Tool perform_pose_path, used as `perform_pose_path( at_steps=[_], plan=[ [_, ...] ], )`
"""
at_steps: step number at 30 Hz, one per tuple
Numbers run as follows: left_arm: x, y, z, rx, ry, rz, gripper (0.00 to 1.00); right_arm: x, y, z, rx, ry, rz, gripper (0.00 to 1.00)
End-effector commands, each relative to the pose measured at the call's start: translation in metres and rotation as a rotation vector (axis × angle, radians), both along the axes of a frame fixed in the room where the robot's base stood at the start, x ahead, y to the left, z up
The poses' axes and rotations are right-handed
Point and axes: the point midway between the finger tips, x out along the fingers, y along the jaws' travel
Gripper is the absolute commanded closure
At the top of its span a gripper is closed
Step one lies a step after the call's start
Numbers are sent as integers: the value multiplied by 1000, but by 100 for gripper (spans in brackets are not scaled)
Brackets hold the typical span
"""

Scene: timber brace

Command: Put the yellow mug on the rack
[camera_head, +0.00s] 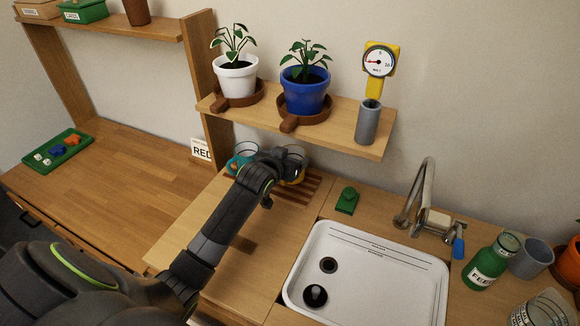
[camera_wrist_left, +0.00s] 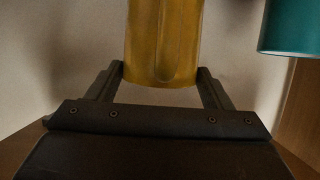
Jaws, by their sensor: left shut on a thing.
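The yellow mug (camera_wrist_left: 163,40) is between the two fingers of my left gripper (camera_wrist_left: 160,75) in the left wrist view, and the gripper is shut on it. In the head view a small part of the yellow mug (camera_head: 294,179) shows past my left wrist, which hides the fingers and much of the mug. The slatted brown rack (camera_head: 303,190) lies on the counter beneath and around the mug. I cannot tell whether the mug touches the slats. My right gripper is out of view.
A teal mug (camera_head: 236,163) stands just left of my left wrist; it also shows in the wrist view (camera_wrist_left: 292,28). A shelf (camera_head: 345,131) with potted plants hangs above the rack. A green object (camera_head: 347,201) and the sink (camera_head: 400,262) are to the right.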

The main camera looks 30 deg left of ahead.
Motion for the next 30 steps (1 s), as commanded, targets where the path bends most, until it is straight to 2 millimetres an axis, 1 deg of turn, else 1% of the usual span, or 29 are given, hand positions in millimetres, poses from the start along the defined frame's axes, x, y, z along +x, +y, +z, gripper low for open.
perform_pose_path(
  at_steps=[2,5,9,12,24,25,30],
  plan=[
    [1,-1,-2,1,-8,-1,72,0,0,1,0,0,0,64],
    [0,-1,-12,1,-6,-1,72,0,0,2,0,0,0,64],
    [0,-1,-36,-1,-3,-1,72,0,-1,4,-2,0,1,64],
    [4,-1,-39,1,-7,-2,72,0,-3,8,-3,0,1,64],
    [4,0,-45,2,-8,-2,72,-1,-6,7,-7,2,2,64],
    [4,0,-47,1,-6,-1,25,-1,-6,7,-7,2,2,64],
    [4,0,-46,1,-6,-1,5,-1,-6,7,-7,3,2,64]
  ],
)
